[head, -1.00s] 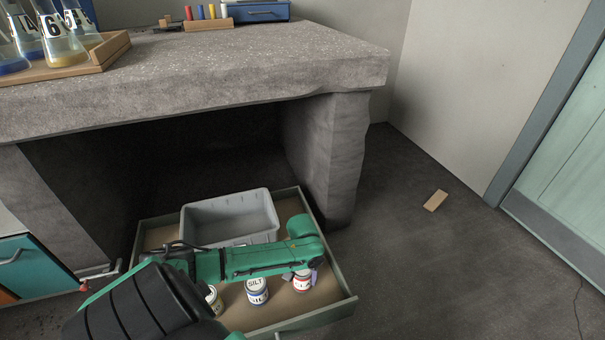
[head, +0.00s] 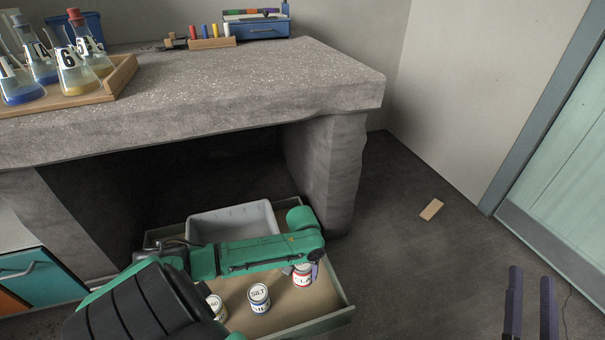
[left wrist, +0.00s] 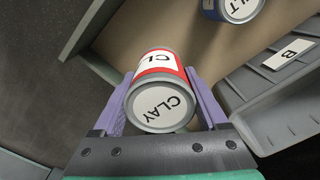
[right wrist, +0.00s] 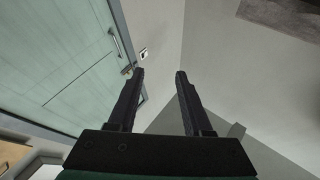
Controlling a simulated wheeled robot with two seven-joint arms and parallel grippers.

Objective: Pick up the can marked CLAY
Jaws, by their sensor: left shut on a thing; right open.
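The can marked CLAY (left wrist: 160,103) has a red band and a white lid. It sits between the purple fingers of my left gripper (left wrist: 165,108), which is shut on it. In the head view the CLAY can (head: 303,278) is at the right side of the open drawer, with my left gripper (head: 302,270) at its top. I cannot tell whether it still touches the drawer floor. My right gripper (right wrist: 158,75) is open and empty; in the head view its dark fingers (head: 530,305) show at the lower right, over the floor.
The drawer (head: 330,318) also holds a blue-banded SILT can (head: 259,298), a partly hidden can (head: 216,308) and a grey bin (head: 232,218). The bin bears a B label (left wrist: 289,54). The bench (head: 250,80) overhangs the drawer. A wood piece (head: 431,209) lies on the floor.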

